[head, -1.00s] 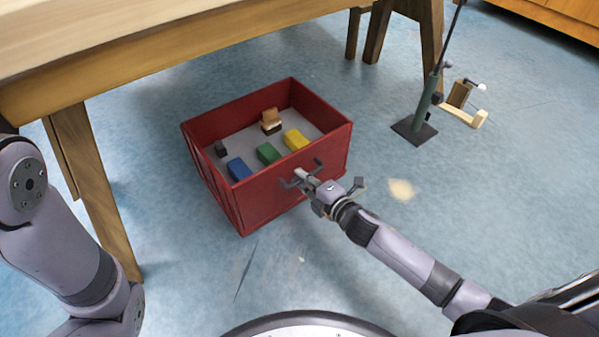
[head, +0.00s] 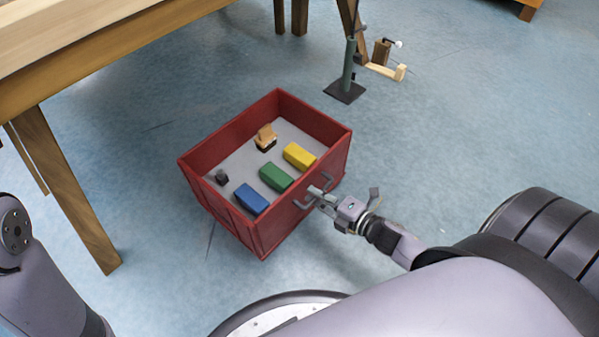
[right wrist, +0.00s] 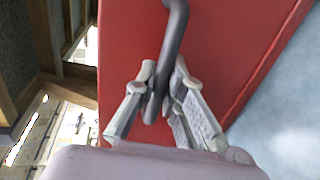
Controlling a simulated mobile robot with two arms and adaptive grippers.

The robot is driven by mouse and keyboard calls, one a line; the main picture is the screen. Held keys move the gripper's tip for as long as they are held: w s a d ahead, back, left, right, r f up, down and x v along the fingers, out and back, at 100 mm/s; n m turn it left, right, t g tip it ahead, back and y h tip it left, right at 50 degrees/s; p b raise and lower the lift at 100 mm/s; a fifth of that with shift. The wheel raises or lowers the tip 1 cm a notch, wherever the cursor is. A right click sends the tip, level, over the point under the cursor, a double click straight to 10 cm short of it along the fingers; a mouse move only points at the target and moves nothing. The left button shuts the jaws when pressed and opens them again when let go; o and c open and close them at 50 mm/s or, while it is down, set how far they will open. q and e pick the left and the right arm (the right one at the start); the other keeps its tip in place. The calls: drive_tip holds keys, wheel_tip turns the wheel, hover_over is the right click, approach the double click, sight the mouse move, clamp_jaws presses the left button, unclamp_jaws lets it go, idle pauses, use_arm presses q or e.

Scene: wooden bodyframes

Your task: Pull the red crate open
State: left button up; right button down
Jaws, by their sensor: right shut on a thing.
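The red crate (head: 228,217) stands on the blue floor in the head view, open at the top. Its dark handle (head: 322,186) is on the side facing my right arm. My right gripper (head: 326,195) is shut on that handle. In the right wrist view the fingers (right wrist: 162,98) sit on both sides of the dark handle bar (right wrist: 170,50), against the red crate wall (right wrist: 120,40). Inside the crate lie a blue block (head: 251,199), a green block (head: 277,177) and a yellow block (head: 299,156). My left gripper is out of view; only part of the left arm shows.
A wooden table (head: 70,60) stands at upper left, its leg (head: 65,185) left of the crate. A green stand (head: 347,80) and a small wooden piece (head: 385,68) are on the floor behind. A brush-like item (head: 266,137) and a small dark object (head: 222,178) are also in the crate. Floor at right is clear.

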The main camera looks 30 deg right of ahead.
drive_tip(key=f+p+v, duration=0.1)
drive_tip(key=v, duration=0.6)
drive_tip(key=shift+s+f, duration=0.3)
drive_tip(key=c, duration=1.7)
unclamp_jaws()
drive_tip(key=shift+o, duration=0.2)
drive_tip(key=shift+d, duration=0.1)
drive_tip(key=v, duration=1.2)
